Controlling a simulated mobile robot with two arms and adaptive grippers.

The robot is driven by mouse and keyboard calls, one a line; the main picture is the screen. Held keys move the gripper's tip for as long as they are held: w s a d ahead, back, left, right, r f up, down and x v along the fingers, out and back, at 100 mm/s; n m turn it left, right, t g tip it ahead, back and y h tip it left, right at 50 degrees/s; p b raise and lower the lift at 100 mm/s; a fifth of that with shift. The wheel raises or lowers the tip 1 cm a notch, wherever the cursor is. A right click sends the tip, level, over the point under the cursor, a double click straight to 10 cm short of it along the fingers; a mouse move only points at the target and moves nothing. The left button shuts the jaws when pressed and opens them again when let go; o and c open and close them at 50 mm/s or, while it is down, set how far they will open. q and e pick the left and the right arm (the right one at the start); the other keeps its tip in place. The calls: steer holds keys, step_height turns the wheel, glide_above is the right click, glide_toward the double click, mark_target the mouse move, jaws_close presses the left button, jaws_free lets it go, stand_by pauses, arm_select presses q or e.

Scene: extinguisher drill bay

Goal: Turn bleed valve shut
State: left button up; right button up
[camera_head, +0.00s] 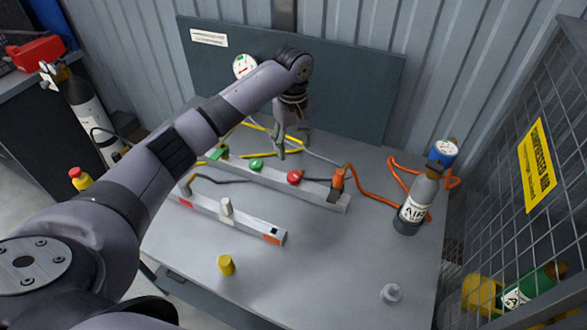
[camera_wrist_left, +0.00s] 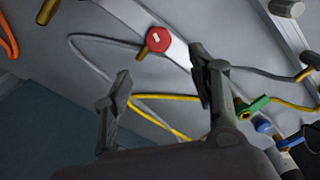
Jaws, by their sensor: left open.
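A grey manifold bar (camera_head: 257,180) lies on the table with a green handle at its left end, a round green knob (camera_head: 257,165), a red knob (camera_head: 294,177) and an orange lever (camera_head: 338,182). No label tells me which one is the bleed valve. My left gripper (camera_head: 291,144) points down above and behind the bar, apart from the knobs. In the left wrist view its two fingers (camera_wrist_left: 162,75) are spread and empty, with the octagonal red knob (camera_wrist_left: 158,39) beyond them. The round green knob is not visible there. My right gripper is not in view.
A second bar (camera_head: 248,225) lies in front, with a yellow cap (camera_head: 226,265) and a grey knob (camera_head: 391,293) near the table's front. An air cylinder (camera_head: 416,203) stands at right by a mesh cage. Yellow, grey and orange hoses cross the back. The table's front right is mostly clear.

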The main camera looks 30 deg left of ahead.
mark_target(293, 174)
arm_select(q)
step_height(293, 174, down, 10)
steer(key=shift+r+p, duration=0.1)
steer(key=shift+p, duration=0.35)
steer(key=shift+w+f, duration=0.1)
steer(key=shift+f, duration=0.55)
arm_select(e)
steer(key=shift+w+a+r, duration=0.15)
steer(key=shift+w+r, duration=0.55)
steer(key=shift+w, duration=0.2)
arm_select(q)
steer(key=shift+c, duration=0.5)
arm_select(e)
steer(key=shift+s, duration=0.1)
arm_select(q)
steer(key=c, duration=1.1)
